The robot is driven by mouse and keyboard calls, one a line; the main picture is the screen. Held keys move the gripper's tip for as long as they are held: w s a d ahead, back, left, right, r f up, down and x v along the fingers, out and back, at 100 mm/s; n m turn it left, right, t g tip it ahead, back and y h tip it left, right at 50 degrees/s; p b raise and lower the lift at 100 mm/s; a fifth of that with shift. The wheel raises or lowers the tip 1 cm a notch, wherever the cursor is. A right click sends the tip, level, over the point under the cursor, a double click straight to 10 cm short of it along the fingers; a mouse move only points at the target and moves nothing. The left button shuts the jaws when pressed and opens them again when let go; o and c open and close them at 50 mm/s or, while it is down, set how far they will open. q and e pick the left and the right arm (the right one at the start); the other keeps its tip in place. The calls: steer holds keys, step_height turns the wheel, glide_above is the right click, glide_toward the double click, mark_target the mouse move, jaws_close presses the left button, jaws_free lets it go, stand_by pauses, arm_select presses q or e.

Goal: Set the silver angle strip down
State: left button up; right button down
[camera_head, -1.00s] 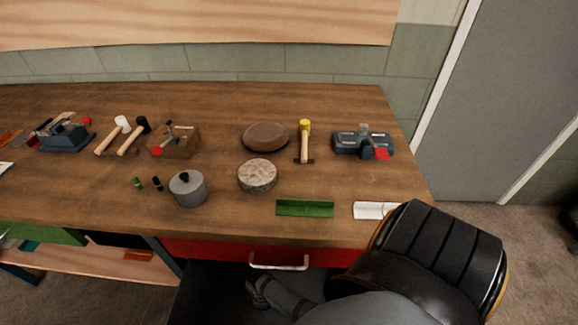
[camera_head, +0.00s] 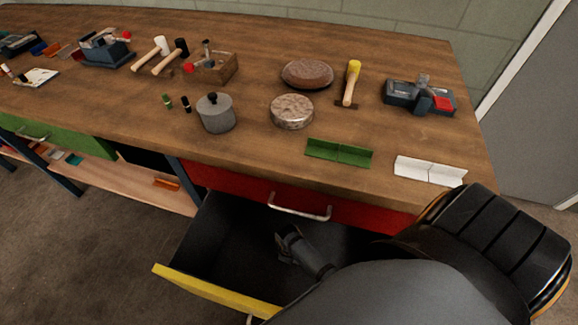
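A pale silver-white angle strip (camera_head: 430,171) lies on the wooden workbench (camera_head: 250,157) near its front right corner. A green angle strip (camera_head: 339,152) lies to its left. My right arm comes in from the lower right, and its gripper (camera_head: 289,246) is low over or inside an open dark drawer, below the bench top and well away from both strips. I cannot tell whether its fingers are open or shut, and no strip shows in them. My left gripper is not in view.
The open drawer has a yellow front (camera_head: 215,291), below a closed red drawer (camera_head: 240,188). A grey pot (camera_head: 216,113), a round stone-like block (camera_head: 292,111), a brown disc (camera_head: 307,73), a yellow-headed hammer (camera_head: 350,83) and a dark tool (camera_head: 420,97) stand behind the strips.

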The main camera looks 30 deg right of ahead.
steer(key=shift+f, duration=0.1)
steer(key=c, duration=1.5)
jaws_free()
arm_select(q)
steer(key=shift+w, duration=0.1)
arm_select(e)
step_height(320, 180, up, 7)
steer(key=p, duration=0.3)
steer(key=shift+r, duration=0.4)
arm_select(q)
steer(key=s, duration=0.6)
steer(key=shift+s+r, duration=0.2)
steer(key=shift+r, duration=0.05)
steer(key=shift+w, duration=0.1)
arm_select(e)
steer(key=shift+w, duration=0.15)
